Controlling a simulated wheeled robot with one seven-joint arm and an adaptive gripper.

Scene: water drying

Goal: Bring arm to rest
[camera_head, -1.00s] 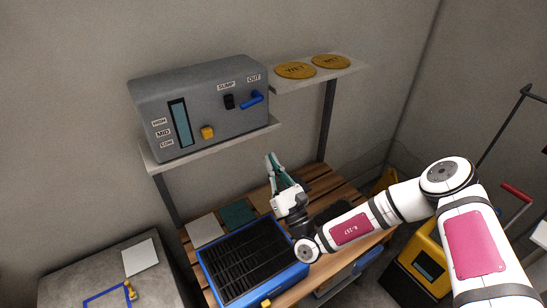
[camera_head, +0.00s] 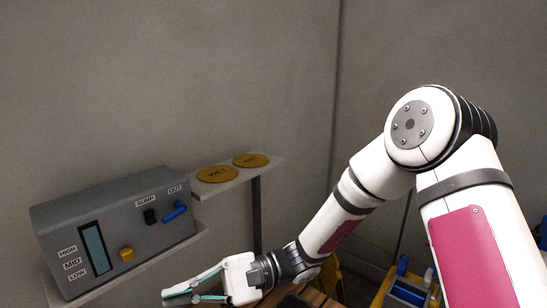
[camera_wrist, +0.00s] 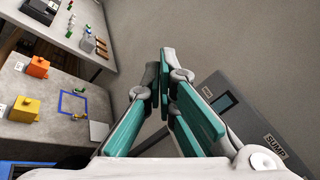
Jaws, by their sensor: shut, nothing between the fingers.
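My gripper (camera_head: 166,299) is at the lower left of the head view, below the grey control box's shelf, with its teal fingers pointing left. In the wrist view my gripper (camera_wrist: 163,62) shows its fingers together with nothing between them. My arm reaches in from the right of the head view, its elbow raised high. The fingers are apart from the grey box (camera_head: 150,205) in the head view; part of that box (camera_wrist: 222,85) also shows at the right of the wrist view.
A shelf (camera_head: 225,188) beside the box carries two yellow round signs (camera_head: 217,174). Part of a wooden slatted table (camera_head: 318,298) shows below. In the wrist view, orange (camera_wrist: 38,67) and yellow (camera_wrist: 25,109) blocks stand on a grey counter. The space above the shelf is clear.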

